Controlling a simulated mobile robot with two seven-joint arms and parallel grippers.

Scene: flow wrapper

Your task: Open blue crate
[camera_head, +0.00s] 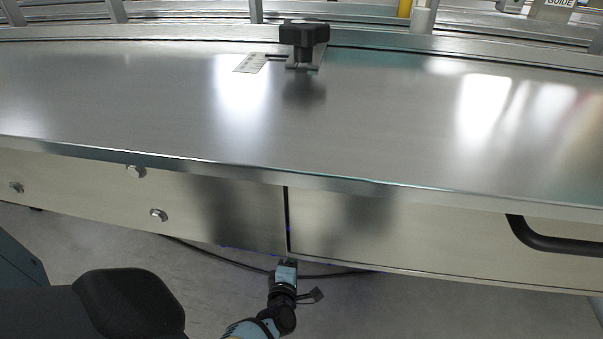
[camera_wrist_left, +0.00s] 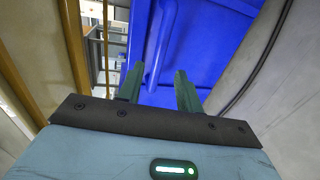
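The blue crate (camera_wrist_left: 210,50) fills the upper middle of the left wrist view, close in front of my left gripper. A rounded blue bar (camera_wrist_left: 162,38) runs along its face, with its near end showing between my fingers. My left gripper (camera_wrist_left: 158,80) has two dark green fingers, spread apart and open. I cannot tell whether either finger touches the bar. The crate does not show in the head view. No right gripper is visible, and I cannot make out my left fingers in the head view.
A steel machine table (camera_head: 390,130) with a black knob (camera_head: 303,40) spans the head view. Below it is a panel with a black handle (camera_head: 560,238). A dark cable (camera_head: 215,250) lies on the grey floor. An orange-brown post (camera_wrist_left: 70,45) stands left of the crate.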

